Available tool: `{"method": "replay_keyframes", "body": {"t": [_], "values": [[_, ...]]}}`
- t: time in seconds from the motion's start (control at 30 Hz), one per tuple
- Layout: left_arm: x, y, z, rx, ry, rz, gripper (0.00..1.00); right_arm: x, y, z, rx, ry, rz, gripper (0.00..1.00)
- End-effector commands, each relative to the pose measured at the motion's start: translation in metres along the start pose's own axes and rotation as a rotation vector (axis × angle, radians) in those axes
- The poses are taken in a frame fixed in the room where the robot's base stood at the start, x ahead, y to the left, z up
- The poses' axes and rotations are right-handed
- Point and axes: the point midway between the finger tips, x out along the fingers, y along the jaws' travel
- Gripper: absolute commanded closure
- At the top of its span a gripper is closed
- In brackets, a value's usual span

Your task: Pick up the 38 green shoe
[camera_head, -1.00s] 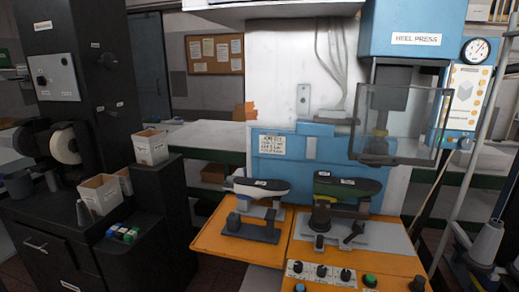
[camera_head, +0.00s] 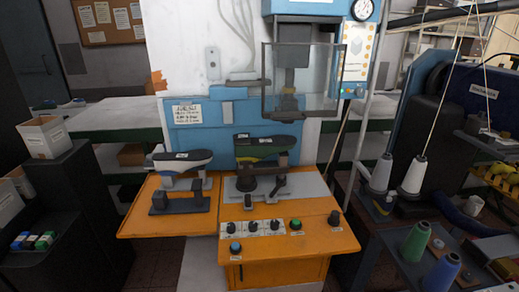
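A dark green shoe last (camera_head: 266,147) with a small label on its top sits on a black stand on the orange heel press bench, right of centre in the head view. The number on its label is too small to read. A grey-white shoe last with a dark top (camera_head: 182,161) sits on a similar stand to its left. Neither of my grippers shows in the head view.
The orange bench (camera_head: 290,244) has knobs and buttons along its front. A clear guard (camera_head: 300,80) hangs above and behind the green last. Thread cones (camera_head: 413,175) and a dark machine stand at right.

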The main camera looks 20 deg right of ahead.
Motion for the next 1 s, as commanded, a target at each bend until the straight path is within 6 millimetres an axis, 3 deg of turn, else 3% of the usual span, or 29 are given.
{"method": "replay_keyframes", "body": {"t": [0.33, 0.4, 1.0], "values": [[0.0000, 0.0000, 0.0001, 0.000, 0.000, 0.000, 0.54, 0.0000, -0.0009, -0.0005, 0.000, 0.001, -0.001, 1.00], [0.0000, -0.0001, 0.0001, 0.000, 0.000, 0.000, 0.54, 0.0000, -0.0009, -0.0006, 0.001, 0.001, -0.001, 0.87], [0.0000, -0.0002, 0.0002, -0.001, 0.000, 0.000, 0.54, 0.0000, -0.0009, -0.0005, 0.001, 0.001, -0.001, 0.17]]}}
